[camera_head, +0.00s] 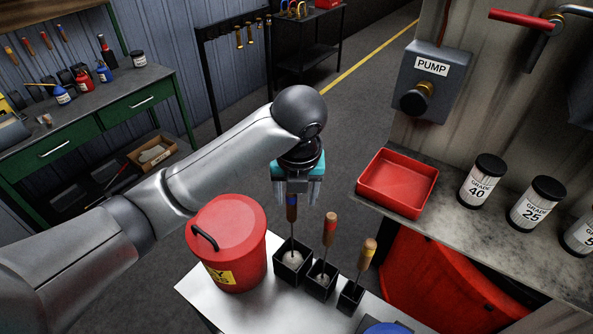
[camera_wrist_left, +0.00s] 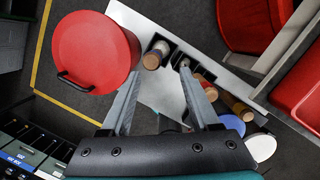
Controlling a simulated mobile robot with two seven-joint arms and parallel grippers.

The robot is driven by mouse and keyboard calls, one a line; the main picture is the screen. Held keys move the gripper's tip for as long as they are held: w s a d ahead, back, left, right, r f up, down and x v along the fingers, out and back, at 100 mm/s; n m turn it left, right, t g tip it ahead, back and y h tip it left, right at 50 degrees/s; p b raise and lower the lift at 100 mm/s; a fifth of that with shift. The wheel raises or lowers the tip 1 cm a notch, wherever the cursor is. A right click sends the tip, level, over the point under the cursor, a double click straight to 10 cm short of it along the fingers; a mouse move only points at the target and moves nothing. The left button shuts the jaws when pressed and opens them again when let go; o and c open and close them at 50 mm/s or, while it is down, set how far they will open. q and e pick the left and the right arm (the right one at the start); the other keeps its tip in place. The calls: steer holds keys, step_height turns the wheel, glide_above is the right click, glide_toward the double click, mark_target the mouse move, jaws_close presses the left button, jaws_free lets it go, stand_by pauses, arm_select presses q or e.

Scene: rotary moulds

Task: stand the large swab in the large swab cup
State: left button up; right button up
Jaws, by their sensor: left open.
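Three black square cups of falling size stand in a row on the white table. The largest cup (camera_head: 303,275), at the left, holds a swab with a blue-banded wooden handle (camera_head: 291,210), seemingly the large one; it stands upright with its pale head low in the cup. The wrist view shows its handle top (camera_wrist_left: 152,60) near the fingertips. My left gripper (camera_head: 296,194) is open right above this handle, with its fingers either side; contact cannot be told. A red-banded swab (camera_head: 330,230) stands in the middle cup (camera_head: 320,288), a yellow-banded one (camera_head: 367,255) in the smallest (camera_head: 350,298).
A red lidded bin (camera_head: 228,250) stands close left of the cups. A blue round thing (camera_head: 388,328) lies at the front edge. A shelf with a red tray (camera_head: 396,182) and labelled jars (camera_head: 480,182) is at the right. A green bench (camera_head: 80,130) is at the far left.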

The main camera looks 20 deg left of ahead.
arm_select(q)
steer(key=v, duration=0.9)
stand_by(0.6)
